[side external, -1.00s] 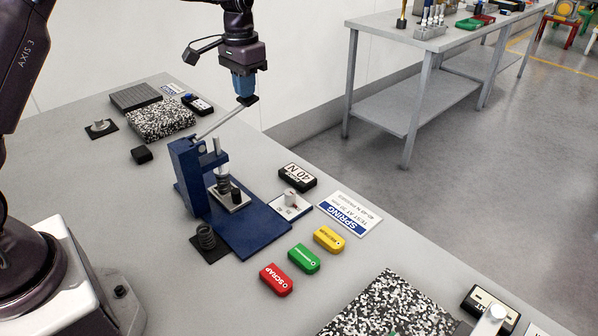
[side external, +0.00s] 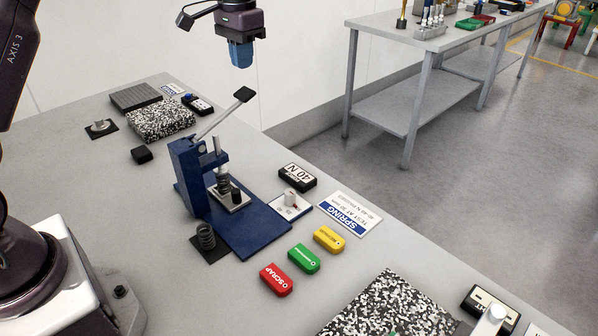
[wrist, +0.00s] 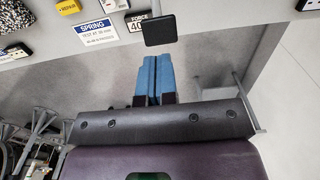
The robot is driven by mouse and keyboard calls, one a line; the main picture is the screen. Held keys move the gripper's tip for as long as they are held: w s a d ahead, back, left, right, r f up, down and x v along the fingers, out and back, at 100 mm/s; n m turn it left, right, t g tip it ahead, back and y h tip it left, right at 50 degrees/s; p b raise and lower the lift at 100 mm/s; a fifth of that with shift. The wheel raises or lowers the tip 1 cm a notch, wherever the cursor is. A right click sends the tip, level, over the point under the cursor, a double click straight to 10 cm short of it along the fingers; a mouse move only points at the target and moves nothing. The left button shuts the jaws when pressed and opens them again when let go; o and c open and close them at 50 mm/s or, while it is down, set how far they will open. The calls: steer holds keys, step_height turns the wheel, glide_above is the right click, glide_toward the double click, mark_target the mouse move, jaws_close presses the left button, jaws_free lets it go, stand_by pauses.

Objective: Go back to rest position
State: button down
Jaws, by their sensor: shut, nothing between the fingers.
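My gripper (side external: 241,54) has blue fingers and hangs in the air above the spring press, clear of its lever. In the wrist view the two blue fingers (wrist: 154,78) are together with nothing between them. The blue spring press (side external: 190,172) stands on the bench with its lever slanting up to the right. The lever ends in a black pad (side external: 244,94), which also shows in the wrist view (wrist: 160,29). A coil spring (side external: 224,182) is under the press plunger. Another dark spring (side external: 206,237) stands on a black pad beside the press.
A 40 N readout (side external: 297,175) and a SPRING card (side external: 345,213) lie right of the press. Red (side external: 276,279), green (side external: 304,258) and yellow (side external: 329,238) labelled blocks lie in front. Speckled slabs (side external: 161,119) sit on the bench. The air around my gripper is free.

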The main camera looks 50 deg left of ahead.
steer(key=shift+w, duration=0.1)
steer(key=shift+s+d+f+n, duration=0.2)
steer(key=shift+s+f+n, duration=0.2)
steer(key=shift+s+f, duration=0.55)
steer(key=s+d+r+t, duration=0.2)
steer(key=s+d, duration=0.2)
steer(key=s, duration=0.4)
steer(key=s+d+r+t, duration=0.1)
steer(key=s+d+r, duration=0.2)
steer(key=s, duration=0.6)
steer(key=s+d+r+t, duration=0.2)
steer(key=s+d, duration=0.2)
steer(key=s, duration=0.5)
steer(key=shift+d+r+m+t, duration=0.25)
steer(key=shift+d+m+t, duration=0.05)
steer(key=shift+m, duration=0.1)
